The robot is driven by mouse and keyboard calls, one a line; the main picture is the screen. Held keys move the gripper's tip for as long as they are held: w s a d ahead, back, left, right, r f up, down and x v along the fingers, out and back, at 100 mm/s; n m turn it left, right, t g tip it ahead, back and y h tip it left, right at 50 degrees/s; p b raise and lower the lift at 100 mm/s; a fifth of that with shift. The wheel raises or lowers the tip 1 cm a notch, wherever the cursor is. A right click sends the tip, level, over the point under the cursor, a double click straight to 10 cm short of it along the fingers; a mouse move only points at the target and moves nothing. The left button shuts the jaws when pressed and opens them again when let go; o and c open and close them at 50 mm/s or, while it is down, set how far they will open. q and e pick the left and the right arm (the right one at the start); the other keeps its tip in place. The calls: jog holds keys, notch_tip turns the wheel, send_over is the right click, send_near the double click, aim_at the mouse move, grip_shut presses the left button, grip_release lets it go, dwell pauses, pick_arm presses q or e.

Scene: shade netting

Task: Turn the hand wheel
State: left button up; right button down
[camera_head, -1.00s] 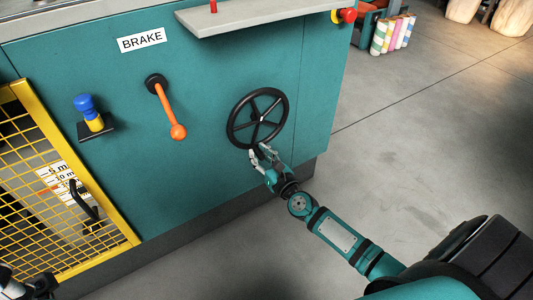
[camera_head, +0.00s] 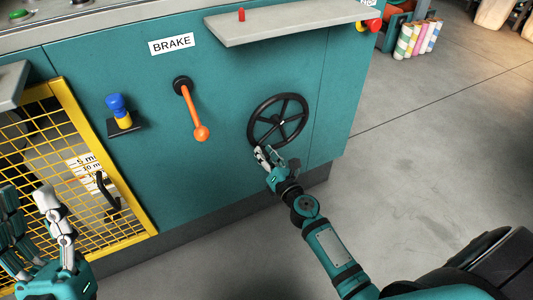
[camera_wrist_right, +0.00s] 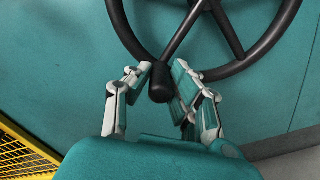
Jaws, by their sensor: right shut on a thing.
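The black hand wheel (camera_head: 303,104) is mounted on the teal machine panel. In the right wrist view its rim (camera_wrist_right: 248,62) and spokes fill the top. A short dark knob (camera_wrist_right: 159,88) stands out at the lower rim where a spoke meets it. My right gripper (camera_head: 266,151) is at the wheel's lower left edge, shut on this knob. In the right wrist view its pale fingertips (camera_wrist_right: 162,70) lie on both sides of the knob. My left gripper (camera_head: 28,194) is at the lower left, in front of the yellow mesh guard, its fingers spread and empty.
An orange brake lever (camera_head: 192,112) and a blue-yellow knob on a small bracket (camera_head: 128,127) are left of the wheel. A grey shelf (camera_head: 285,24) juts out above it. The yellow mesh guard (camera_head: 100,135) is at left. The floor (camera_head: 430,150) at right is open.

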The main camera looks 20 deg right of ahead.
jog(key=shift+a+r+m+p, duration=0.3)
jog(key=shift+a+m+p, duration=0.1)
jog(key=shift+m, duration=0.1)
pick_arm(q)
jog(key=shift+w+d+f+g+y, duration=0.1)
jog(key=shift+w+f+g+y, duration=0.05)
jog(key=shift+w+f+g, duration=0.45)
jog(key=shift+w+d+f+g+y, duration=0.15)
jog(key=shift+w+f+g, duration=0.2)
jog(key=shift+w, duration=0.35)
jog(key=shift+w+d+f+g+y, duration=0.1)
jog(key=shift+w+f+g, duration=0.25)
jog(key=shift+w+g, duration=0.25)
pick_arm(e)
jog(key=shift+a, duration=0.1)
jog(key=c, duration=1.2)
grip_release()
jog(key=shift+r, duration=0.1)
jog(key=shift+s, duration=0.1)
jog(key=shift+s, duration=0.3)
jog(key=s, duration=1.1)
jog(key=shift+s+d, duration=0.15)
jog(key=shift+d, duration=0.15)
